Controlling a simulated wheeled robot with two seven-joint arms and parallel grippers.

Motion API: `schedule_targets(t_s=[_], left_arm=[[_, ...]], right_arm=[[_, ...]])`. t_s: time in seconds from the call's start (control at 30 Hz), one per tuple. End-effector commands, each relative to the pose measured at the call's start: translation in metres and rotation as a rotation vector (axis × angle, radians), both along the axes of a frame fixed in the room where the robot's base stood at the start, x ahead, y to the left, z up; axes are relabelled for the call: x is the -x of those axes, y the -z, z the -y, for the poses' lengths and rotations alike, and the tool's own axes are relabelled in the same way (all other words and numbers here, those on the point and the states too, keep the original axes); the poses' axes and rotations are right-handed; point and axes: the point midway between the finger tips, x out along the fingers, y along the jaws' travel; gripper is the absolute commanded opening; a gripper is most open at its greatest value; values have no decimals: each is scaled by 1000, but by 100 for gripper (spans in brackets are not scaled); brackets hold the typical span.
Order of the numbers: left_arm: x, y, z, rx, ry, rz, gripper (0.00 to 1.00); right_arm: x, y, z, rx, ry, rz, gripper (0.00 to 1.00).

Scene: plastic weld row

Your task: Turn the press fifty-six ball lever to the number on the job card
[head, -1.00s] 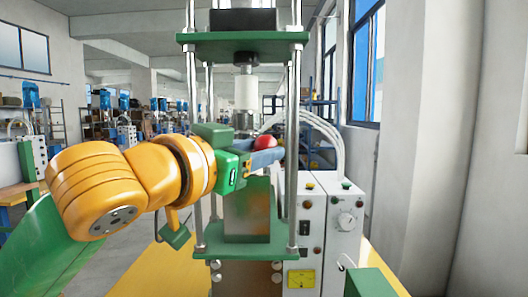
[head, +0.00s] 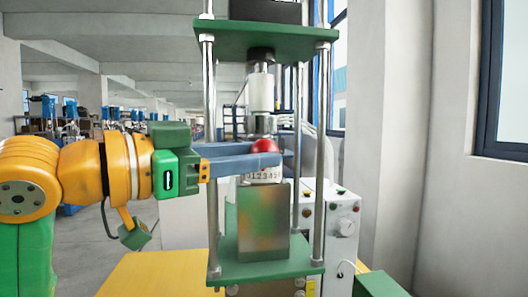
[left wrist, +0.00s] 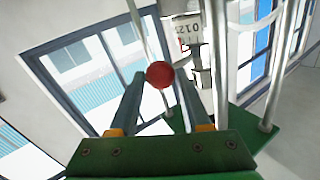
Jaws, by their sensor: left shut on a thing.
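The press (head: 278,29) has green plates on upright rods. Its red ball lever (head: 264,146) is in front of the spindle, just above a white number ring (head: 263,174). Digits from about 1 to 5 can be read on the ring. My left gripper (head: 266,155) reaches in from the left, shut on the red ball. In the left wrist view the ball (left wrist: 159,74) sits between the two blue-grey fingertips, and part of the ring (left wrist: 188,29) with a 0 and a 1 shows beyond. I cannot make out a job card. My right gripper is not in view.
The press rods (head: 212,150) stand close to the left gripper's fingers. A metal block (head: 263,220) is below the ring. A white control box (head: 341,222) with a knob stands at the right, before a pale wall. The yellow table (head: 160,274) is clear at the left.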

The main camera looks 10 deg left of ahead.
Motion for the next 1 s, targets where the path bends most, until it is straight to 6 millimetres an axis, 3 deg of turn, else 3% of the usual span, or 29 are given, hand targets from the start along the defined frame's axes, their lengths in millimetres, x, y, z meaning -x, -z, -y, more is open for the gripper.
schedule_targets(t_s=[0.47, 0.5, 0.6, 0.87, 1.0], left_arm=[[1, -3, -3, 6, 15, 7, 0], [1, -3, -3, 6, 15, 7, 51], [1, -2, -3, 4, 16, 6, 77], [1, -1, -2, 1, 17, 1, 77], [13, 3, -13, 3, 13, 4, 77]], right_arm=[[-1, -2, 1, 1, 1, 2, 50], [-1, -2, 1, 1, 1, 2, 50], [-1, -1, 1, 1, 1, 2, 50], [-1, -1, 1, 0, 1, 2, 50], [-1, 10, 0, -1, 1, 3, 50]])
